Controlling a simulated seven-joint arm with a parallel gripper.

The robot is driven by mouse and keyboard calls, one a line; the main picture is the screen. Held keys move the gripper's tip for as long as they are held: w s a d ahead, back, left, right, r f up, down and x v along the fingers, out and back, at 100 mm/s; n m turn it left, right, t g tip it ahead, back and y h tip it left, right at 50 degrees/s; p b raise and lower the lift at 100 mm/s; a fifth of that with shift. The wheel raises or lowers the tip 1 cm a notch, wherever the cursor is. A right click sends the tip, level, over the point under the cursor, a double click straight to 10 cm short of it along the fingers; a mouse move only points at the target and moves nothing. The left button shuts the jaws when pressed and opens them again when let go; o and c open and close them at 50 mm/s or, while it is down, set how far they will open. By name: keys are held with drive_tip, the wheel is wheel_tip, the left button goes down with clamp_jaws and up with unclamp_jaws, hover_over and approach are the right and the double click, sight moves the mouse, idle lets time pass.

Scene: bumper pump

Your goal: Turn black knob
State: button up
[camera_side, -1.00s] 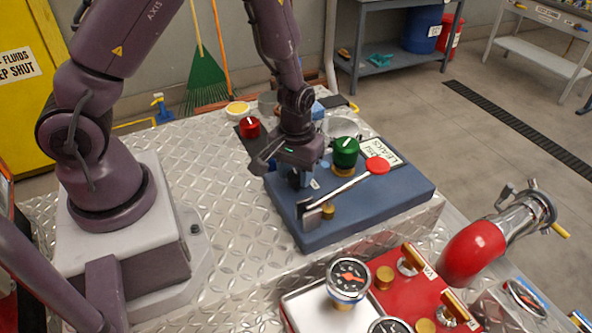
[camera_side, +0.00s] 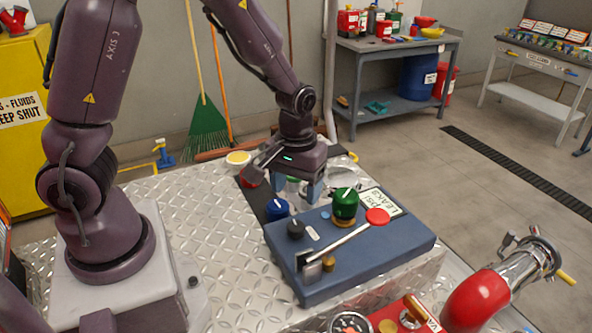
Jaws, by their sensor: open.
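The black knob (camera_side: 296,229) stands on the left part of the blue panel (camera_side: 385,245), left of the green knob (camera_side: 345,203). A blue knob (camera_side: 277,209) is just behind and left of it. My gripper (camera_side: 309,190) points down above the back edge of the panel, behind the black knob and apart from it. Its blue-grey fingers are apart. A pale green-capped item shows between or behind the fingers; I cannot tell which.
A lever with a red round end (camera_side: 377,216) crosses the panel in front of the green knob. A red pipe (camera_side: 470,258) stands at front right.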

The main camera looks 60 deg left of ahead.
sight(296, 225)
wheel_tip(296, 225, up, 4)
drive_tip(key=shift+f, duration=0.1)
idle(1.0)
wheel_tip(296, 225, down, 13)
drive_tip(key=shift+f, duration=0.1)
idle(1.2)
drive_tip(key=c, duration=0.9)
